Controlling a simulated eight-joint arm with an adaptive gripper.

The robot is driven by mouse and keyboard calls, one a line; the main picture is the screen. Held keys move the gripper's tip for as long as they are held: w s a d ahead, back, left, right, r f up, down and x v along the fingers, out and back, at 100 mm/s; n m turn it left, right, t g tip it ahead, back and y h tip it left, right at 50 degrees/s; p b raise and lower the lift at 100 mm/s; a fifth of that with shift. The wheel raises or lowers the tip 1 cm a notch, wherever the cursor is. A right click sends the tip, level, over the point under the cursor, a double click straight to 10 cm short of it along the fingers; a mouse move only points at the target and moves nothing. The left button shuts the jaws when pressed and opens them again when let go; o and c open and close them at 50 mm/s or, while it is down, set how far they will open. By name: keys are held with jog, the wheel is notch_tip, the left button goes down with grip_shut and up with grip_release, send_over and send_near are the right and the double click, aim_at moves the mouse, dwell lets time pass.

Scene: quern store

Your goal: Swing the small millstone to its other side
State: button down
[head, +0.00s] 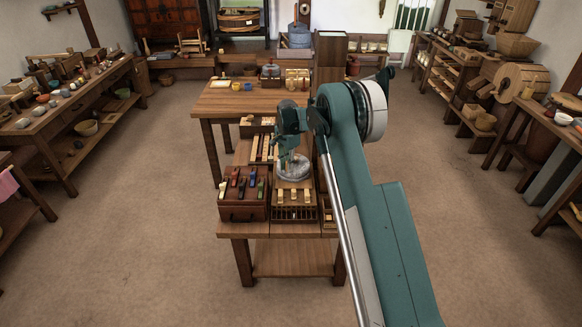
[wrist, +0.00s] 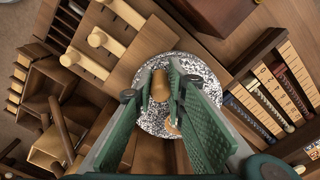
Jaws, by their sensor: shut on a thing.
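The small millstone is a grey speckled disc (head: 294,171) on the wooden bench, between the boxes. In the wrist view the millstone (wrist: 212,70) lies below my fingers, with its light wooden handle (wrist: 160,84) standing up from it. My gripper (head: 286,157) is over the stone in the head view. In the wrist view my gripper (wrist: 168,92) has its green fingers on both sides of the handle, shut on it. The fingers hide part of the stone and handle.
A reddish-brown box (head: 243,209) with coloured pieces stands at the front left of the stone. A slotted tray (head: 293,212) is in front of it. Wooden pegs (wrist: 97,39) stick up close by in the wrist view. Tables with clutter line both sides; the floor between is clear.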

jog(key=shift+w+a+m, duration=0.25)
jog(key=shift+a+m, duration=0.25)
jog(key=shift+m, duration=0.4)
jog(key=c, duration=2.3)
grip_release()
jog(key=shift+r, duration=0.15)
notch_tip(320, 180, up, 12)
